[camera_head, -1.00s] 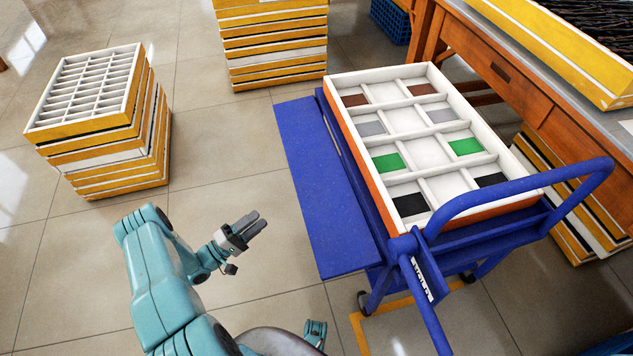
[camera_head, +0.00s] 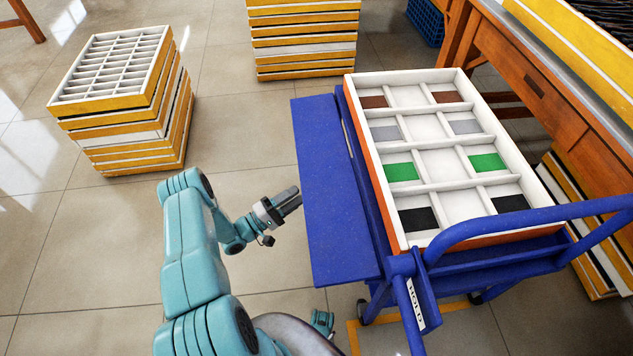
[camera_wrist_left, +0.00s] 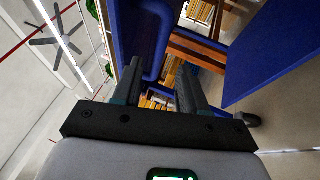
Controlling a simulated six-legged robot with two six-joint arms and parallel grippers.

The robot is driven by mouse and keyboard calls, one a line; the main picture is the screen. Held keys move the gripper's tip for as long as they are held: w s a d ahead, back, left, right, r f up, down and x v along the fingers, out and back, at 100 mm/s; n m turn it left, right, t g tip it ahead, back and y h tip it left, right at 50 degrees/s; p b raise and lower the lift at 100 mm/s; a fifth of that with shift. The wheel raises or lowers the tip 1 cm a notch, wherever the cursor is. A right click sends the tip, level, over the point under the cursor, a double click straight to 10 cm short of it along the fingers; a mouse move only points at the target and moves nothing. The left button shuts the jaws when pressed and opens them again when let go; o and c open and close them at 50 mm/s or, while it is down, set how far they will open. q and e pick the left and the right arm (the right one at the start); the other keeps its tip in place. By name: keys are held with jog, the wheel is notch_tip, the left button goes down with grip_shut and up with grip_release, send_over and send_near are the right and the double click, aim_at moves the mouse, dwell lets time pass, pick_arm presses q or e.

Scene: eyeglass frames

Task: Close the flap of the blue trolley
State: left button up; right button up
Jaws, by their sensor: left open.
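The blue trolley (camera_head: 400,264) stands at the right in the head view, its handle toward me. Its blue flap (camera_head: 335,200) sticks out flat along the trolley's left side. My left gripper (camera_head: 289,198) is at the flap's left outer edge, and I cannot tell whether it touches. In the left wrist view the two fingers (camera_wrist_left: 160,88) are apart with nothing held between them. A large blue panel, which looks like the flap (camera_wrist_left: 268,55), is close on the right there. My right gripper is not in view.
A white compartment tray (camera_head: 437,170) with coloured pads sits on the trolley. Yellow-and-white tray stacks stand at the left (camera_head: 125,105) and at the back (camera_head: 305,40). A wooden workbench (camera_head: 530,85) is close on the trolley's right.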

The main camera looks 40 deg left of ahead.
aim_at(315, 183)
pick_arm(q)
jog(key=x, duration=0.8)
jog(key=shift+s, duration=0.1)
grip_shut()
